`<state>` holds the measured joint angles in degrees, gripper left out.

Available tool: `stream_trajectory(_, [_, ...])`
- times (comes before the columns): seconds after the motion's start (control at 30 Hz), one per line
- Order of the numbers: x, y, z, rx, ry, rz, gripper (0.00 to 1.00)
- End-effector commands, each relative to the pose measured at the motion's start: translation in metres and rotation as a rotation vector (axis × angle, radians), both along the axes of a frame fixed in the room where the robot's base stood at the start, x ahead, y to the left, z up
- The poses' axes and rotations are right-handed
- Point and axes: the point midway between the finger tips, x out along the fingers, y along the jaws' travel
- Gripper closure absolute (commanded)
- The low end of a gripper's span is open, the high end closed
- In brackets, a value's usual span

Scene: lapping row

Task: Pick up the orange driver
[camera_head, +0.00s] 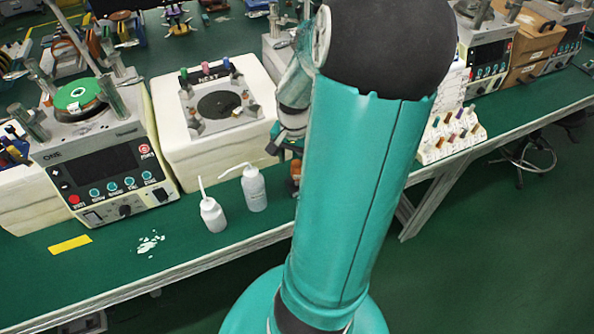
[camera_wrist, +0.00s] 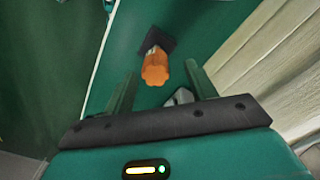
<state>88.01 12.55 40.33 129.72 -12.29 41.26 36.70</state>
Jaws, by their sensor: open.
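The orange driver (camera_wrist: 155,67) shows in the wrist view as a fluted orange handle, its end facing the camera. Behind it is a dark square patch (camera_wrist: 158,42) on the green surface; the driver's lower part is hidden. My gripper (camera_wrist: 161,73) is open, with one finger on each side of the handle in the picture and nothing held. I cannot tell how much depth separates them. In the head view, a small orange piece (camera_head: 296,168), apparently the driver, shows beside my arm, which hides much of that spot.
Two squeeze bottles, (camera_head: 212,212) and (camera_head: 254,188), stand left of the driver on the green bench (camera_head: 110,270). A lapping machine (camera_head: 100,165) and a white machine (camera_head: 208,110) stand behind. A pale block (camera_wrist: 265,55) lies right in the wrist view. The bench's front edge is near.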

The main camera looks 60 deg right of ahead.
Motion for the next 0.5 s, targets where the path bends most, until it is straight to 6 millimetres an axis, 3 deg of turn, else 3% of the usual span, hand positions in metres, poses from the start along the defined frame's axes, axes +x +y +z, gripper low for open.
stream_trajectory(0.3, [-0.006, -0.001, -0.039, 0.005, 0.001, 0.002, 0.44])
stream_trajectory(0.5, [-0.007, -0.002, -0.051, 0.001, 0.0, 0.001, 0.44])
